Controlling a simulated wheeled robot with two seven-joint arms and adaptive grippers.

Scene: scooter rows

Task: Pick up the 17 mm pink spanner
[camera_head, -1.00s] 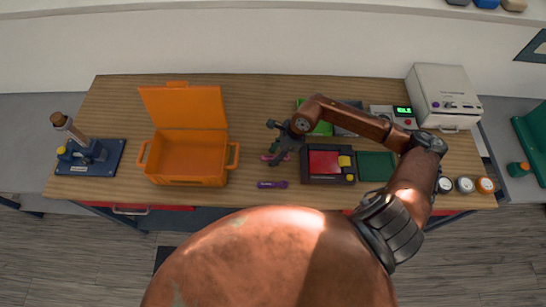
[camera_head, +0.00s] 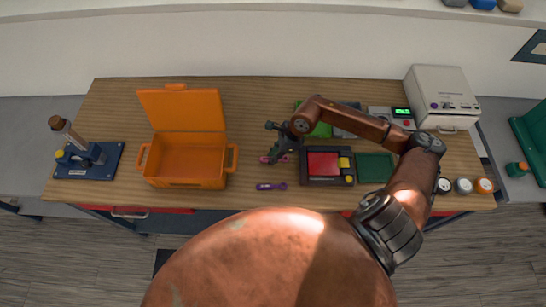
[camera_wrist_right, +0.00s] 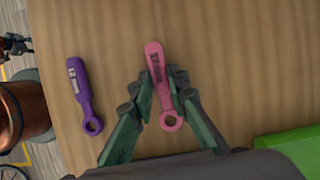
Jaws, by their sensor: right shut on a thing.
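The pink spanner (camera_wrist_right: 156,62) lies on the wooden table in the right wrist view, with a 17 mm label on its handle and its ring end toward my gripper. My right gripper (camera_wrist_right: 161,92) is shut on the spanner's shaft, one finger on each side. In the head view the right gripper (camera_head: 274,158) is over the table between the orange case and the dark tray, and covers most of the pink spanner (camera_head: 264,159). I cannot tell whether the spanner is clear of the table. My left gripper is not in view.
A purple spanner (camera_head: 271,187) lies close by near the table's front edge; it also shows in the wrist view (camera_wrist_right: 80,90). An open orange case (camera_head: 187,183) stands to the left. A dark tray with a red block (camera_head: 323,162) is to the right.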

